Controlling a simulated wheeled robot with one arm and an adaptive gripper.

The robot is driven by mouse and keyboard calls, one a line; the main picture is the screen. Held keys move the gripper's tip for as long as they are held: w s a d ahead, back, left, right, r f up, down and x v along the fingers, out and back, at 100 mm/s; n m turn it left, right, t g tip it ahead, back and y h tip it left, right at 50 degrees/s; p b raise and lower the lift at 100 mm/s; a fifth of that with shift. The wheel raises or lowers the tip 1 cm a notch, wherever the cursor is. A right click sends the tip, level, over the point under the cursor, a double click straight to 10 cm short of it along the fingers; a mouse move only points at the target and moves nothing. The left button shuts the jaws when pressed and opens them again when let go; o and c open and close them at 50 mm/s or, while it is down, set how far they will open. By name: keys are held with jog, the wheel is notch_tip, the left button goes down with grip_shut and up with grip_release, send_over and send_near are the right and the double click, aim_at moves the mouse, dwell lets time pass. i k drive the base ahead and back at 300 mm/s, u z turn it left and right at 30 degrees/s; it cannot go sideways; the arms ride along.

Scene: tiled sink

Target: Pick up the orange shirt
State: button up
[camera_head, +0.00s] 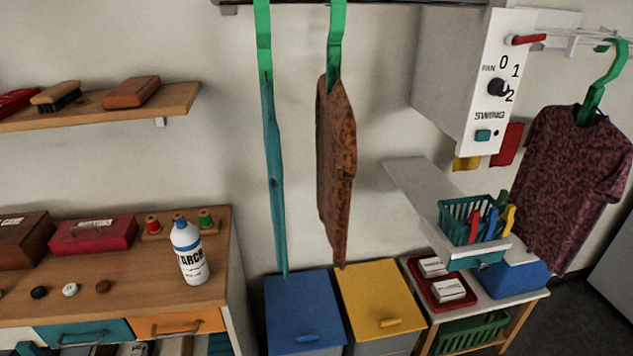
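The orange shirt (336,165) is orange-brown with a dark mottled pattern. It hangs nearly edge-on from a green hanger (337,42) in the middle of the head view, above the yellow bin. A teal garment (274,180) hangs edge-on to its left from another green hanger (264,38). A patterned maroon shirt (571,185) hangs at the right on a green hanger (606,72). My gripper is not in view.
A blue-lidded bin (303,305) and a yellow-lidded bin (378,297) stand below. A grey-white box with a fan dial (487,90) juts out right of the orange shirt. A wooden cabinet (120,275) bearing a starch bottle (189,255) stands left. A teal basket (474,222) is right.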

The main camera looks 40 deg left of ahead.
aim_at(336, 150)
jog(key=u, duration=1.55)
jog(key=i, duration=0.5)
jog(key=z, duration=0.65)
jog(key=k, duration=1.2)
jog(key=u, duration=1.4)
jog(key=i, duration=0.4)
jog(key=z, duration=0.1)
